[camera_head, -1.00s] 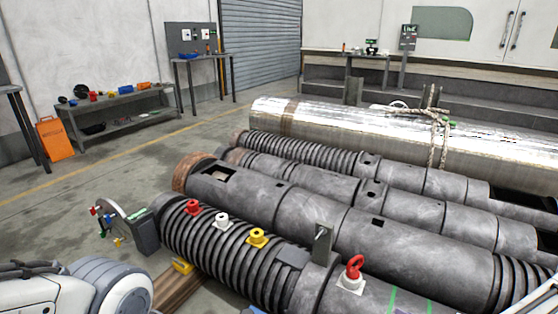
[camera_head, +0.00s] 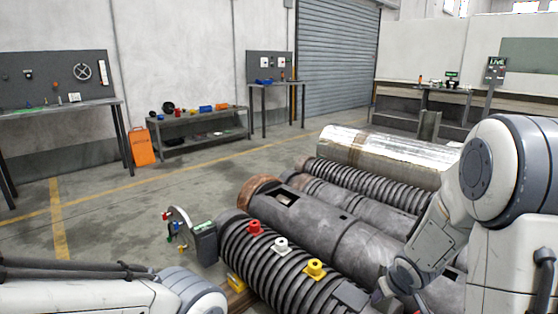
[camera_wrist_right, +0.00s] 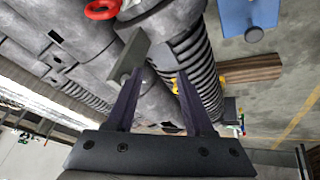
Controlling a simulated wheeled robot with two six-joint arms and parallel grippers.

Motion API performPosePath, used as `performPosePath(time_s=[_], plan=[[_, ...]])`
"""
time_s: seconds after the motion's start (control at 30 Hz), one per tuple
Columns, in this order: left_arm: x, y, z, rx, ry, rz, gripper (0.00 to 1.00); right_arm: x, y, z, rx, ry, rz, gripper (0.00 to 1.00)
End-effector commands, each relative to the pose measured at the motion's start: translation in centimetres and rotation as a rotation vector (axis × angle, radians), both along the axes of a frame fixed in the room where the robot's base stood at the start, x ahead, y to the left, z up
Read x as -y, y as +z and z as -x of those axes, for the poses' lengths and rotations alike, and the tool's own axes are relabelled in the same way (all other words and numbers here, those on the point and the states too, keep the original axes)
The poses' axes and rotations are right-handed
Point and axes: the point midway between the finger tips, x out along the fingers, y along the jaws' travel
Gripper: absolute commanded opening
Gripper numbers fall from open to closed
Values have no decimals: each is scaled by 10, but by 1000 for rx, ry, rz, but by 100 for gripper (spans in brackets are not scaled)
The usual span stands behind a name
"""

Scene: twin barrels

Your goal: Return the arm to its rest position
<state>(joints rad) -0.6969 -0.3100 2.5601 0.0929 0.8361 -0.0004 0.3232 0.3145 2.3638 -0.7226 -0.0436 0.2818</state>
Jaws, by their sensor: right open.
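My right arm (camera_head: 492,175) comes in from the right in the head view, bent, its forearm reaching down over the barrels. In the right wrist view my right gripper (camera_wrist_right: 160,72) is open, its two dark fingers spread and nothing held between them. The ribbed barrel (camera_head: 268,262) lies below and ahead of the fingers. My left arm (camera_head: 110,292) lies low at the bottom left of the head view; its gripper is out of frame.
Red (camera_head: 255,228), white (camera_head: 281,244) and yellow (camera_head: 314,268) fittings stand on the ribbed barrel. A red ring (camera_wrist_right: 102,9) is near the wrist view's top edge. A green-topped device (camera_head: 204,241) stands at the barrel's end. The floor (camera_head: 110,220) to the left is clear.

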Motion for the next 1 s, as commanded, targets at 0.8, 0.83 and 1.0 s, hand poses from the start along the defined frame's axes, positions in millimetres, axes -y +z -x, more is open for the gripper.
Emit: performPosePath(time_s=[0.8, 0.83, 1.0], plan=[[0, 9, 0, -1, 0, -1, 50, -261, 96, 250, -486, 538, -92, 53], [0, 19, 0, -1, 0, -1, 50, -260, 105, 248, -484, 530, -91, 53], [0, 50, 0, 1, 0, 1, 50, -260, 135, 247, -482, 526, -89, 53]])
